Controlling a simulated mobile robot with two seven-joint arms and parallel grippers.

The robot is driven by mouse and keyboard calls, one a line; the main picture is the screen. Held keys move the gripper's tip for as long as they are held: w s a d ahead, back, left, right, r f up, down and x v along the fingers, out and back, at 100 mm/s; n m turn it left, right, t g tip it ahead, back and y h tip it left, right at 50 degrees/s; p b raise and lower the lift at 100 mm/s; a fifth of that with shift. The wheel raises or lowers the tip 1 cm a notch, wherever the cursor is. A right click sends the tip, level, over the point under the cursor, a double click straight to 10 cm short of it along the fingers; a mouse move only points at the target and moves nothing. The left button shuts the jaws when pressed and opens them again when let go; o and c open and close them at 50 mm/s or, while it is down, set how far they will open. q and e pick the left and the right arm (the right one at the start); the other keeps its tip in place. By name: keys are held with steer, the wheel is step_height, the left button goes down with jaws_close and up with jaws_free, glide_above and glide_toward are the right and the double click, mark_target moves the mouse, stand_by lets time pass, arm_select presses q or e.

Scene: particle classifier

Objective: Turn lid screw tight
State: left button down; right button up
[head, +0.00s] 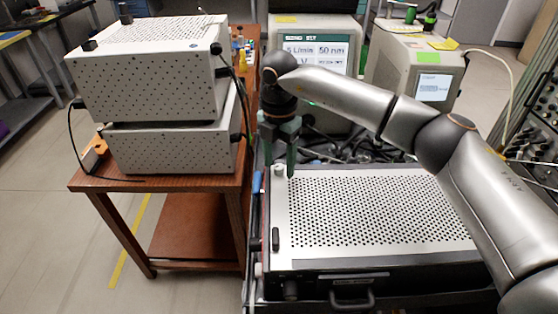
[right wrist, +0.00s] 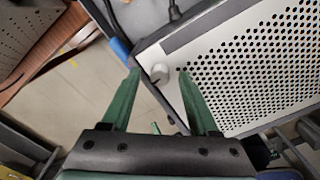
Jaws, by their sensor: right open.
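The lid (head: 282,222) is a light, perforated metal plate on top of a dark case. It also shows in the right wrist view (right wrist: 205,42). The lid screw (right wrist: 160,72) is a small whitish round knob near a corner of the lid. In the head view the screw is small and hard to make out between the fingers. My right gripper (head: 280,170) is open and points down over the lid's far left corner. In the right wrist view its green fingertips (right wrist: 159,72) appear on either side of the screw, with gaps; contact is not visible. My left gripper is not in view.
Two stacked white perforated boxes (head: 150,70) stand on a wooden cart (head: 200,180) to the left. Instruments with screens (head: 318,60) stand behind the case, with cables between. A dark handle (head: 352,298) is on the case's front. Floor at left is clear.

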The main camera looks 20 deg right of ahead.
mark_target(279, 166)
step_height(279, 166, up, 12)
steer(key=shift+r, duration=0.2)
stand_by(0.4)
